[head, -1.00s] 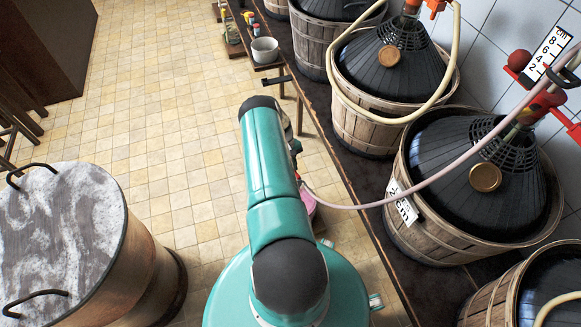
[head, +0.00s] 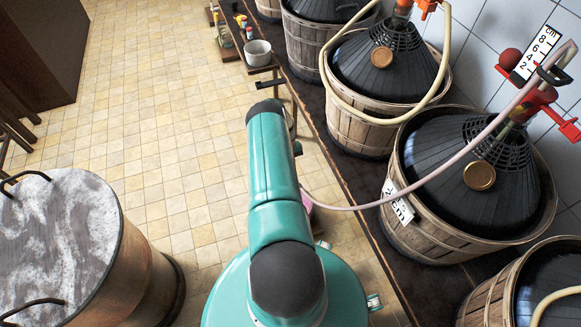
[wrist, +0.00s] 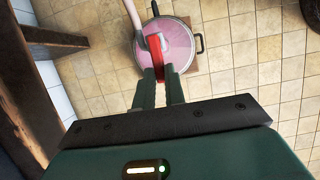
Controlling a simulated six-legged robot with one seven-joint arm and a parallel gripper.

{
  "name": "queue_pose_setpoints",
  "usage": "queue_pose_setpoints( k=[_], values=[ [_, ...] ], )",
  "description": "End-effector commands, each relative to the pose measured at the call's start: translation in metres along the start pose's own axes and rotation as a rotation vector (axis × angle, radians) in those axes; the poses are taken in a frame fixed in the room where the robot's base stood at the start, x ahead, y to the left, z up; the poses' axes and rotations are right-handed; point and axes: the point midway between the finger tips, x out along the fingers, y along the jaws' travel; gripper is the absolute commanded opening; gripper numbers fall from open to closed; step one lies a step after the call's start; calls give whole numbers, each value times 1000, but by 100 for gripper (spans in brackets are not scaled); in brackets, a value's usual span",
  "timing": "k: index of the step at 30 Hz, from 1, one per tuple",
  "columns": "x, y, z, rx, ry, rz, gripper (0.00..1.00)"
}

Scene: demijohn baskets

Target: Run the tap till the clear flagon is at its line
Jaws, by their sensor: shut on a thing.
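My gripper (wrist: 160,74) is shut on a red clip-like piece, perhaps the tap (wrist: 155,50), at the end of a pale pink hose (wrist: 132,14). Below it in the wrist view is a round vessel (wrist: 185,48) with pink contents, a pale rim and dark handles. I cannot tell its level, any line, or whether it is the clear flagon. In the head view the hose (head: 440,184) runs from a red fitting (head: 530,102) on a basketed demijohn (head: 440,160) down behind my arm, which hides the gripper. A sliver of pink (head: 307,204) shows there.
Several basketed demijohns stand along a dark bench (head: 345,175) on the right. A barrel (head: 60,240) with a mottled top stands at left. The tiled floor (head: 165,130) between is clear.

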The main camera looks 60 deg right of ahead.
Motion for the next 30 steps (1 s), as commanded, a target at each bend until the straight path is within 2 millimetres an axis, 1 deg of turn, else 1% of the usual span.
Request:
queue_pose_setpoints(
  k=[1, 3, 4, 13, 17, 20, 30],
  values=[
    [0, 0, 0, 1, 1, 1, 16],
    [0, 0, 0, 0, 1, 1, 29],
    [0, 0, 0, 0, 1, 1, 35],
    [-2, 0, 0, 0, 1, 1, 35],
    [-12, 0, -1, 0, 2, 1, 35],
    [-29, 0, -1, -1, 4, 2, 35],
    [-103, 0, -1, 0, 4, 1, 35]
  ],
)
